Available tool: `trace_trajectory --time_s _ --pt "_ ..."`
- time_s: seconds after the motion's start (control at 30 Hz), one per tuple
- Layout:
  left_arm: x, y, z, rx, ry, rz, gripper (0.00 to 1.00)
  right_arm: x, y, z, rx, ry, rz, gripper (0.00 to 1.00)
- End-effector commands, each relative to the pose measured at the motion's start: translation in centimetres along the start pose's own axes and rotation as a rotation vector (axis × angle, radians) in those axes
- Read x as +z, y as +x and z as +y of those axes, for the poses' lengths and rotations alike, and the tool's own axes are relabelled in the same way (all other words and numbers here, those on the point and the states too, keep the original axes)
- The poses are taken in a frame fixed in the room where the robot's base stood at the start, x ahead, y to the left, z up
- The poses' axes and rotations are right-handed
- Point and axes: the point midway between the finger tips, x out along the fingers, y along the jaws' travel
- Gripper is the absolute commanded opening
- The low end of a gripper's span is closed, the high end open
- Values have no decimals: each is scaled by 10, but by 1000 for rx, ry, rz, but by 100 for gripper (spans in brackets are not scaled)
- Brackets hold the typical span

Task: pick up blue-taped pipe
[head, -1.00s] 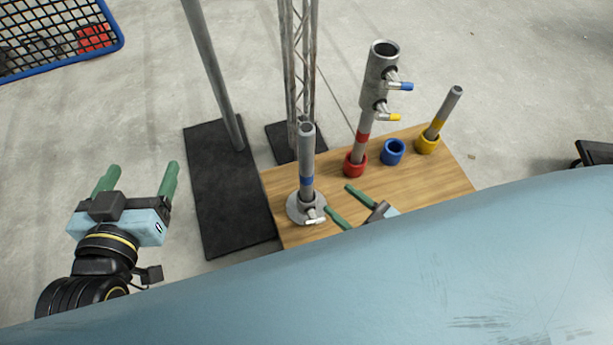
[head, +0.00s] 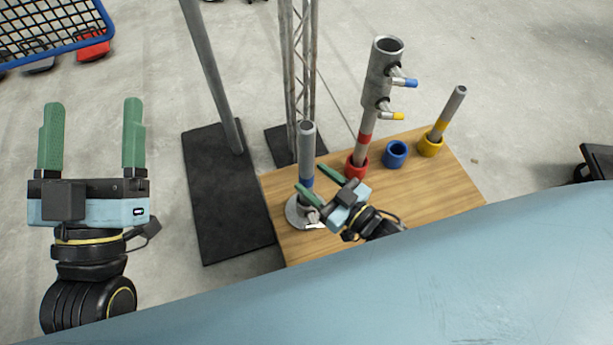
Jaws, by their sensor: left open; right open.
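The blue-taped pipe (head: 306,150) stands upright in a round grey base (head: 295,209) at the left end of the wooden board. My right gripper (head: 314,181) is open, with green fingers pointing up and left. One finger overlaps the pipe's lower part in the picture, the other lies to its right; I cannot tell whether they touch it. My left gripper (head: 92,135) is open and empty over the floor, well left of the board.
Black plates (head: 225,195) with a pole and truss stand behind. A blue-rimmed basket (head: 50,40) is upper left.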

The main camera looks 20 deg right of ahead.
Motion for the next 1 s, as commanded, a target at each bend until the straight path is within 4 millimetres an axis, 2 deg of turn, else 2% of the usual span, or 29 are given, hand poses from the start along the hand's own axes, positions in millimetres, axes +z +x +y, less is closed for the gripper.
trace_trajectory --time_s 0.23,0.57,0.67,1.0 --pt "-14 -5 1 3 1 170 77 2 28 0 -1 0 3 55" --pt "-19 -6 1 4 1 202 77 1 33 0 0 0 1 55" --pt "-18 -6 1 4 1 202 77 1 33 0 0 0 2 44" --pt "-18 -6 1 4 1 201 77 1 32 0 0 0 1 0"
